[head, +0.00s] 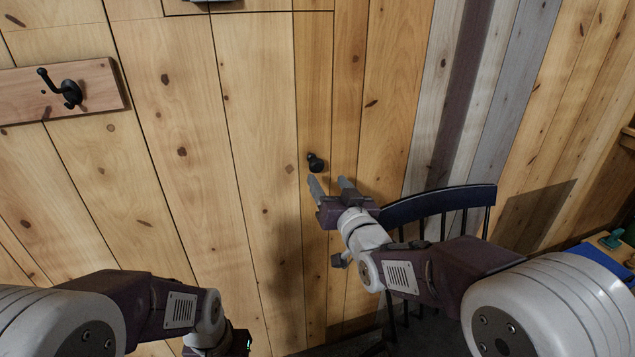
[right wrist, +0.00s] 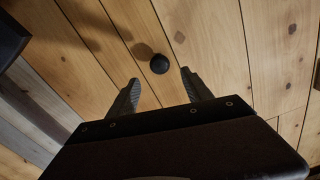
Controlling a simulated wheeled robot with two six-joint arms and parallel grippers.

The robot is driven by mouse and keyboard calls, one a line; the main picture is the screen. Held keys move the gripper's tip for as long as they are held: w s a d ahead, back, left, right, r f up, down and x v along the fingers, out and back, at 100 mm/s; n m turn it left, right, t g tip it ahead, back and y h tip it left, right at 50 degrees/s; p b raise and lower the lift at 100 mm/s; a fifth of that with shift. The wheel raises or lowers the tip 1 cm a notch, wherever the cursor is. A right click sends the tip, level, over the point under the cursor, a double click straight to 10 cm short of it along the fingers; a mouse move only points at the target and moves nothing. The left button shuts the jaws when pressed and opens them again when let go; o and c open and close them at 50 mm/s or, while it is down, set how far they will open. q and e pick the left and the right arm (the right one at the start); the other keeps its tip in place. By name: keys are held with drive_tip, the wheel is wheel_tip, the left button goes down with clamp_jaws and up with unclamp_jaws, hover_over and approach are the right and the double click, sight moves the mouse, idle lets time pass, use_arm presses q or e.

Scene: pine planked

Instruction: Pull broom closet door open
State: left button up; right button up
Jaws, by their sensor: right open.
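The closet door (head: 258,110) is pine planks, flush with the plank wall, and looks shut. A small round black knob (head: 316,162) sits near its right edge. My right gripper (head: 328,181) is open just below and in front of the knob. In the right wrist view the knob (right wrist: 159,64) lies a little beyond the tips of the spread fingers (right wrist: 159,80), roughly midway between them, with nothing held. My left gripper's dark body (head: 236,345) shows at the bottom edge, and its fingers are out of frame.
A dark spindle-back chair (head: 440,203) stands against the wall right of the door, behind my right arm. A board with a black coat hook (head: 66,92) is on the wall at left. A table with blue and yellow (head: 606,246) is at far right.

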sight(318, 167)
drive_tip(key=x, duration=0.9)
drive_tip(key=shift+p, duration=0.3)
clamp_jaws()
idle(0.9)
